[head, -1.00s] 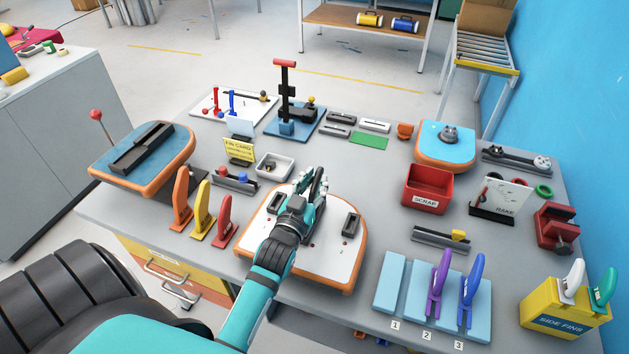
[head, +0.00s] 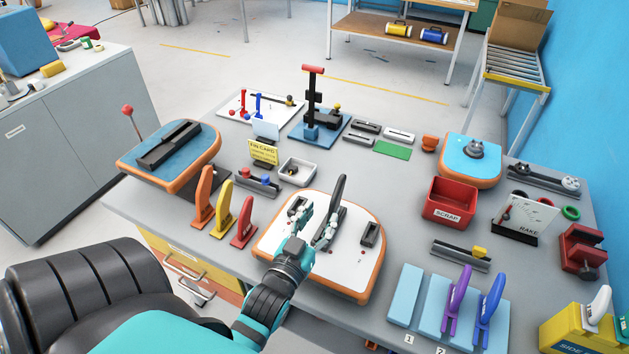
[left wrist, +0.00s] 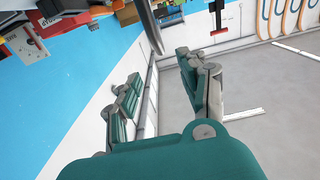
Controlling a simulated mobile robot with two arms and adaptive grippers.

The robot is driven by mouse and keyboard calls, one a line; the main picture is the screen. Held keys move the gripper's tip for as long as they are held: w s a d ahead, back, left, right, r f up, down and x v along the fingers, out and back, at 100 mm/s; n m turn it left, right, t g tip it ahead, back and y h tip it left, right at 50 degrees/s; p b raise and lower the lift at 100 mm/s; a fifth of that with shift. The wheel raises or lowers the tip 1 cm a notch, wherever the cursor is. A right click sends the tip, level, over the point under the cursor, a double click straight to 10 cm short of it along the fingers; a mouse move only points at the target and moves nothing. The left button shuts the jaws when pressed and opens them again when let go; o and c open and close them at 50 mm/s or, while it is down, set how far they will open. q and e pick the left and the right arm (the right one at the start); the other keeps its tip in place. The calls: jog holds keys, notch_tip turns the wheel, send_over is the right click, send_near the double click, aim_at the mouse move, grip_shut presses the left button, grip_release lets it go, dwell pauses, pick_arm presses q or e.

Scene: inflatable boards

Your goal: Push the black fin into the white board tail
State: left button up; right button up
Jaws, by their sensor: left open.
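The white board tail (head: 350,262) has an orange rim and lies near the front middle of the bench. The black fin (head: 340,195) stands upright at its middle, leaning slightly; its base is partly hidden by my fingers, so I cannot tell how deep it sits. My left gripper (head: 313,222) is open just in front of the fin, low over the board, one finger to the left and one close beside the fin. In the left wrist view a dark upright strip, seemingly the fin (left wrist: 147,25), shows beyond the open fingers. My right gripper is not in view.
A small black box (head: 370,234) sits at the board's right side. Orange, yellow and red fins (head: 222,210) stand left of the board. A red scrap bin (head: 450,203) and blue pads with purple and blue fins (head: 405,295) are to the right.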

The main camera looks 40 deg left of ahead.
pick_arm(q)
jog(key=shift+v, duration=1.1)
